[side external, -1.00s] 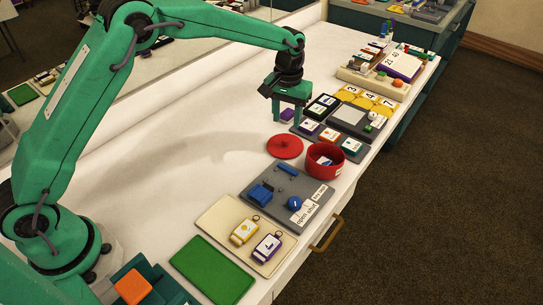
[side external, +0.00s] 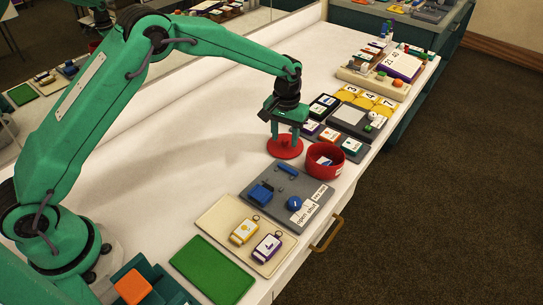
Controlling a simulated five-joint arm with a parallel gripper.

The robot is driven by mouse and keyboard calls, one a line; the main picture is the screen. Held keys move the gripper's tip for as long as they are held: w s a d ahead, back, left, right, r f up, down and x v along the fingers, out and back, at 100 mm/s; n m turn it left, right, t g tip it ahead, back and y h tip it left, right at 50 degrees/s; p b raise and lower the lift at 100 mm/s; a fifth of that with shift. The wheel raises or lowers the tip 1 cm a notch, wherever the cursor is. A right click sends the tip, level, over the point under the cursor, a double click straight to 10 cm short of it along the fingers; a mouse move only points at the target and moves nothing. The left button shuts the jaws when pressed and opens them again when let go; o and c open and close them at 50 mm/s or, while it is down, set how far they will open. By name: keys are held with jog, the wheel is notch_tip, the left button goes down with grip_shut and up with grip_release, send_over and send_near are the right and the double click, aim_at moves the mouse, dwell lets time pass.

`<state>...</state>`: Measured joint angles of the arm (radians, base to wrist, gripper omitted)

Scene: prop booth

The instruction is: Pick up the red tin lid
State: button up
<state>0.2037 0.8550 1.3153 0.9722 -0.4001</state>
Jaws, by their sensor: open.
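The red tin lid (side external: 285,153) is a flat round disc lying on the white table, just left of and behind the red tin (side external: 325,161). My gripper (side external: 284,144) points down directly over the lid, its fingers spread apart with the fingertips at or just above it. The fingers and palm hide part of the lid's far side. I cannot tell whether the fingertips touch the lid. The red tin stands open at the top, with something small and pale inside.
A grey board (side external: 275,207) with blue parts and word labels lies in front of the lid. Cards on a dark tray (side external: 343,155) and yellow number discs (side external: 365,98) are behind and right. A green mat (side external: 212,270) lies nearer. The table left of the lid is clear.

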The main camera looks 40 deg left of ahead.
jog(key=shift+f, duration=0.5)
jog(key=shift+c, duration=0.4)
grip_shut()
